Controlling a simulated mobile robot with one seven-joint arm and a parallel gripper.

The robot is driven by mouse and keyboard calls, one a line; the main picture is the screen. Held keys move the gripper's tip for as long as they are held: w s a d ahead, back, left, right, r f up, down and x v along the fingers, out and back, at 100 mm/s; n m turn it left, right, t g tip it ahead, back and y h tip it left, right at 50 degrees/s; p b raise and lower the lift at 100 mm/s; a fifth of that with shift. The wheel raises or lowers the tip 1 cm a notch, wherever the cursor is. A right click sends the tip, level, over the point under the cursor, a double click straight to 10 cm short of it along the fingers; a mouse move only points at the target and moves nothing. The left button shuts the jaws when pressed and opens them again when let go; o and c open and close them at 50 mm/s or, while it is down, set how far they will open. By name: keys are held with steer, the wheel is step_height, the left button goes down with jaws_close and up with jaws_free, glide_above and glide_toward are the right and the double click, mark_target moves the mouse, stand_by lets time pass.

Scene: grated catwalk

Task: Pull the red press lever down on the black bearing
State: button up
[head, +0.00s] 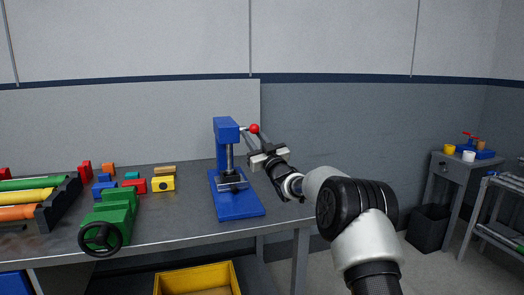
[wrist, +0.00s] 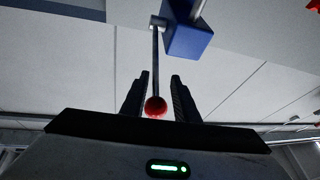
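The blue press (head: 228,132) stands on the bench, with a blue base plate and a steel ram. Its lever ends in a red ball knob (head: 254,128), raised beside the press head. In the wrist view the red knob (wrist: 155,107) lies between the two black fingers, at the end of a thin rod that runs up to the press head (wrist: 188,38). My gripper (wrist: 160,76) looks open around the lever, with the left finger closer to the knob. In the head view my gripper (head: 261,142) is just below the knob.
Left of the press are small coloured blocks (head: 163,183), a green vise (head: 118,208) with a black handwheel, and a rack (head: 42,220) of coloured cylinders. A yellow bin (head: 197,279) sits below the bench. A grey side table (head: 458,168) stands far right.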

steer(key=v, duration=1.6)
steer(key=shift+s+f+p, duration=0.2)
steer(key=shift+s+p, duration=0.2)
